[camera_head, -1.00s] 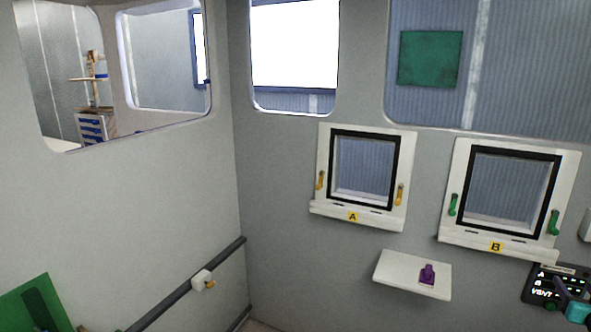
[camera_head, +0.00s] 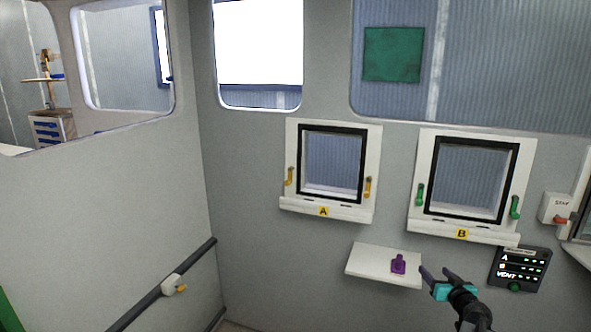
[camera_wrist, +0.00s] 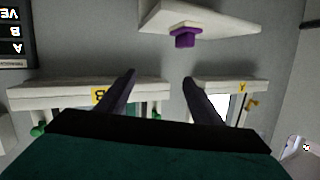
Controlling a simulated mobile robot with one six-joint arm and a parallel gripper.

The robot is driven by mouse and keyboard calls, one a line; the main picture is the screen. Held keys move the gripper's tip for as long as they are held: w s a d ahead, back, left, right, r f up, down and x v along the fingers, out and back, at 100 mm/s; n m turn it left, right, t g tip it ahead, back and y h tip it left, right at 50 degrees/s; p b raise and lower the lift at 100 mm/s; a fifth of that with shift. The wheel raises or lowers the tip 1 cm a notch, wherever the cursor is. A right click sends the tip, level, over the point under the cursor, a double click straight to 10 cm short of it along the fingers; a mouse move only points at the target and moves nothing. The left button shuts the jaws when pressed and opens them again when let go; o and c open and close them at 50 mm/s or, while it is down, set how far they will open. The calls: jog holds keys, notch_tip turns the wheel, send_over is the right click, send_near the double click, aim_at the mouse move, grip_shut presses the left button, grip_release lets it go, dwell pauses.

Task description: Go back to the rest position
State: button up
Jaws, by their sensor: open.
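My gripper (camera_head: 441,274) shows at the lower right in the head view, with dark fingers and a teal band. Its fingers are apart with nothing between them. It is in front of the wall, just right of a small white shelf (camera_head: 372,272). The wrist view is upside down and shows the two fingers (camera_wrist: 158,88) spread, with empty space between them. A purple object (camera_head: 398,264) stands on the shelf, apart from the fingers; it also shows in the wrist view (camera_wrist: 185,38).
Window A (camera_head: 290,160) with yellow handles and window B (camera_head: 426,170) with green handles are on the wall. A black panel (camera_head: 519,269) is right of my gripper, below a white switch box (camera_head: 556,208). A dark rail (camera_head: 195,262) runs along the left wall.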

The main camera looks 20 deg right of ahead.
jog(key=w+a+f+y, duration=0.1)
jog(key=w+a+f, duration=0.2)
jog(key=a+f, duration=0.3)
jog(key=w+a+f+y+b, duration=0.1)
jog(key=w+a+f, duration=0.2)
jog(key=a, duration=0.6)
jog(key=w+a+f, duration=0.4)
jog(key=a+f, duration=0.1)
jog(key=a, duration=0.2)
jog(key=s+a+f+m+g+b, duration=0.1)
jog(key=s+a+f+g, duration=0.1)
jog(key=a+f, duration=0.55)
jog(key=s+a+f+m+g+b, duration=0.1)
jog(key=s+a+f+g, duration=0.15)
jog(key=a+f, duration=0.55)
jog(key=s+a+f+n+g, duration=0.1)
jog(key=s+a+f+g, duration=0.3)
jog(key=s+f, duration=0.55)
jog(key=s+a+f+n+g, duration=0.1)
jog(key=s+a+f+g, duration=0.25)
jog(key=s+f, duration=0.6)
jog(key=s+a+r+n+g+y, duration=0.1)
jog(key=s+a+g, duration=0.3)
jog(key=s, duration=0.6)
jog(key=s+a+r+n+g+y, duration=0.1)
jog(key=s+a+n+g, duration=0.2)
jog(key=s, duration=0.8)
jog(key=shift+s+a+r+n+g+b, duration=0.3)
jog(key=shift+a+r+g+b, duration=0.1)
jog(key=shift+g, duration=0.4)
